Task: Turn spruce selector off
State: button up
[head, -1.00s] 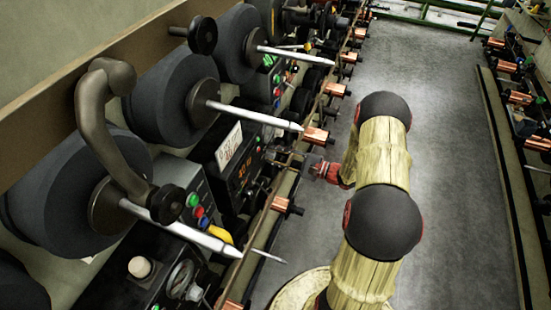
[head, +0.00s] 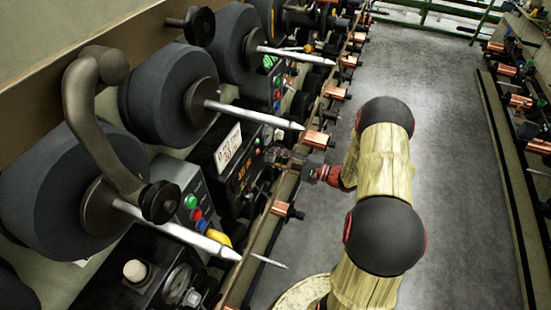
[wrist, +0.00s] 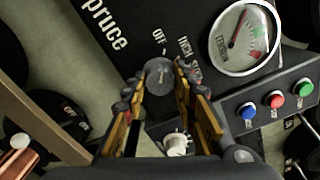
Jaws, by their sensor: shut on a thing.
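The spruce selector (wrist: 160,73) is a round dark grey knob on a black panel (wrist: 120,30) lettered "spruce" in the wrist view. The labels "OFF" and "INCH" stand beyond it, with a further label partly hidden by a finger. My gripper (wrist: 163,82) has its two fingers on either side of the knob and is shut on it. The knob's pointer is too small to read surely. In the head view my gripper (head: 283,158) reaches left to the machine front, and the knob itself cannot be made out.
A round tension gauge (wrist: 243,38) sits right of the selector. A white knob (wrist: 177,143) is close below my fingers. Red, blue and green buttons (wrist: 276,99) are on a box at right. Steel spindles (head: 255,112) stick out towards the open aisle floor (head: 450,130).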

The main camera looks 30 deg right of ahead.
jog(key=o, duration=1.1)
jog(key=shift+o, duration=0.2)
jog(key=v, duration=1.2)
jog(key=shift+d, duration=0.1)
